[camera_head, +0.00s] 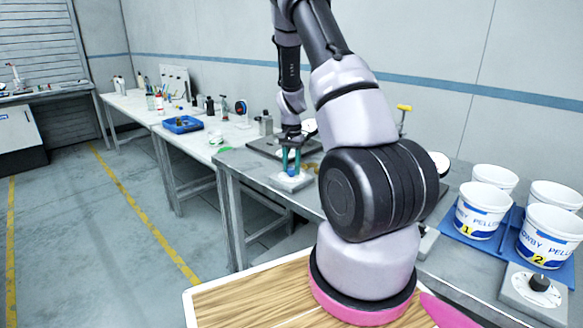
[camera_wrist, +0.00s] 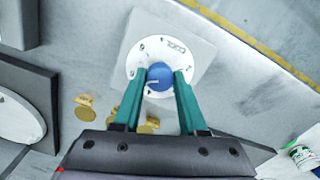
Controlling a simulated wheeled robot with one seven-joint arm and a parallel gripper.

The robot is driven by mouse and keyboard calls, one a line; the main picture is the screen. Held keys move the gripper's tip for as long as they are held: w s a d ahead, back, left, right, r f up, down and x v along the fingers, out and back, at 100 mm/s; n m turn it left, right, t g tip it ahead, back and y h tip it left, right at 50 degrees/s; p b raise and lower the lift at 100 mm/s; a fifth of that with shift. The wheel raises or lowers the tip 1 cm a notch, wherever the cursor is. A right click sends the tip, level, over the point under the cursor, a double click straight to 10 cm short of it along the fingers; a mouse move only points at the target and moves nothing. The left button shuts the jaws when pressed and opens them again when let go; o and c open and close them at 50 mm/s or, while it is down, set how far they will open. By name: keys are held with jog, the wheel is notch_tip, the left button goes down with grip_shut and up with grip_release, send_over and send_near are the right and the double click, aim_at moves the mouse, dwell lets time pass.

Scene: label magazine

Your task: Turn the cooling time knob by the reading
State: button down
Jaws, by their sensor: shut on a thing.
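The cooling time knob (camera_wrist: 159,77) is a blue round knob with a white pointer line. It sits in the middle of a round white dial (camera_wrist: 177,50) marked "COOL", with digits around it. The dial is on a light square plate (camera_wrist: 205,50), which the head view shows near the front edge of the grey bench (camera_head: 290,182). My gripper (camera_wrist: 160,78) is shut on the knob, one green finger on each side. In the head view my gripper (camera_head: 291,165) points down over the plate. The digits are too small to read surely.
Several brass pieces (camera_wrist: 86,100) lie on the bench beside the dial plate. A dark-framed round gauge (camera_wrist: 20,115) is at the left of the wrist view. White buckets (camera_head: 480,210) stand in blue trays at right, near a black knob (camera_head: 539,283). A blue tray (camera_head: 183,124) is farther left.

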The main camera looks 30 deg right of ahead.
dwell(0.4)
jog(key=shift+c, duration=2.2)
grip_release()
jog(key=shift+r, duration=0.15)
notch_tip(320, 180, up, 11)
jog(key=shift+f, duration=0.2)
notch_tip(320, 180, up, 10)
jog(key=n+t, duration=0.1)
jog(key=t, duration=0.1)
send_over(291, 168)
jog(key=s+a, duration=0.4)
jog(key=a, duration=0.1)
jog(key=s+a+r+n+t+y, duration=0.2)
jog(key=s+a+r, duration=0.2)
jog(key=s+r, duration=0.4)
jog(key=s+a+r+n+t, duration=0.1)
jog(key=s+a+r, duration=0.2)
jog(key=s, duration=0.4)
jog(key=s+a+r+n+t, duration=0.2)
jog(key=s+a+r, duration=0.1)
jog(key=s, duration=0.5)
jog(key=shift+s+a+r, duration=0.2)
jog(key=shift+a+r, duration=0.1)
jog(key=shift+r, duration=0.35)
